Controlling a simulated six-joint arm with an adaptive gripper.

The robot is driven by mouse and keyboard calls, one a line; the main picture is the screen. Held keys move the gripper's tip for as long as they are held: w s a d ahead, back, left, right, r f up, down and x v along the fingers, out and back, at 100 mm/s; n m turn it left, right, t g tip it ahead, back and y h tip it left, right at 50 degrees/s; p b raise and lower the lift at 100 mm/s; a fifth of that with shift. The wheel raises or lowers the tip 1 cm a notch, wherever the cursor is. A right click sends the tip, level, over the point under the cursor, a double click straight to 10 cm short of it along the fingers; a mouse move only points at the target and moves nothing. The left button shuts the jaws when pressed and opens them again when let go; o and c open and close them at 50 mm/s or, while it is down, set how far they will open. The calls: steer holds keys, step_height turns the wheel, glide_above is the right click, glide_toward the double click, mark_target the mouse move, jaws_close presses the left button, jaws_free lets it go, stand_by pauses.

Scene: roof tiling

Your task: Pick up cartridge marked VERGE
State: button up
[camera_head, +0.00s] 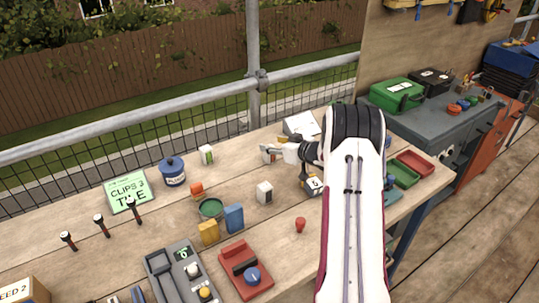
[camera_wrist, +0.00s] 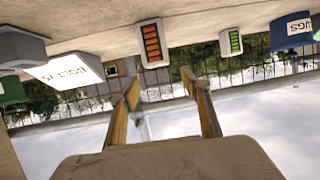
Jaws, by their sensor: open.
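No marking reading VERGE is legible on any cartridge. In the wrist view, which is upside down, a white cartridge with orange bars (camera_wrist: 151,44) stands on the bench just beyond my fingertips. A second white cartridge with green bars (camera_wrist: 231,42) stands to its right; in the head view a white cartridge with a green mark (camera_head: 207,155) stands by the rear edge. Another white block with a dark face (camera_head: 264,192) stands nearer the middle. My gripper (camera_wrist: 160,73) is open and empty, its fingers pointing low across the bench. In the head view my arm partly hides it.
A white bolts sign (camera_wrist: 67,70) is close left of my fingers in the wrist view. A red tray device (camera_head: 245,270), blue block (camera_head: 234,218) and red cup (camera_head: 300,225) stand in front.

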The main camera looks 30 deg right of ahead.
steer(key=shift+f, duration=0.15)
steer(key=shift+f, duration=1.5)
steer(key=shift+x, duration=1.5)
steer(key=shift+f, duration=0.1)
steer(key=c, duration=1.3)
steer(key=shift+r, duration=5.05)
